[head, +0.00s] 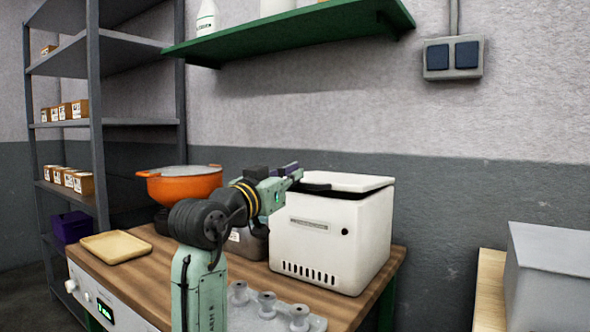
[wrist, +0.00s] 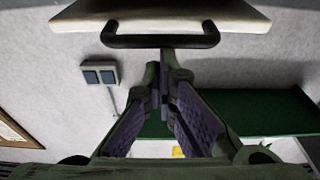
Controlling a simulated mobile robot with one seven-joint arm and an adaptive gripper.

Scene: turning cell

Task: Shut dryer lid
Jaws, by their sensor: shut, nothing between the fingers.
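The white dryer (head: 325,240) stands on the wooden bench top. Its lid (head: 350,181) is slightly raised, with a dark gap between it and the body at the right. A black handle (head: 316,187) is on the lid's front edge. In the wrist view, the lid (wrist: 240,14) is at the top, with its black bar handle (wrist: 160,41) across the middle. My gripper (head: 297,172) is at the lid's front left, near the handle. In the wrist view, its fingers (wrist: 160,78) are shut and empty, just below the handle; contact is unclear.
An orange pot (head: 183,187) and a tan tray (head: 116,247) are on the bench left of the dryer. A grey fixture with several posts (head: 267,305) is in front. A green shelf (head: 300,33) hangs above. A grey box (head: 555,250) is at the right.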

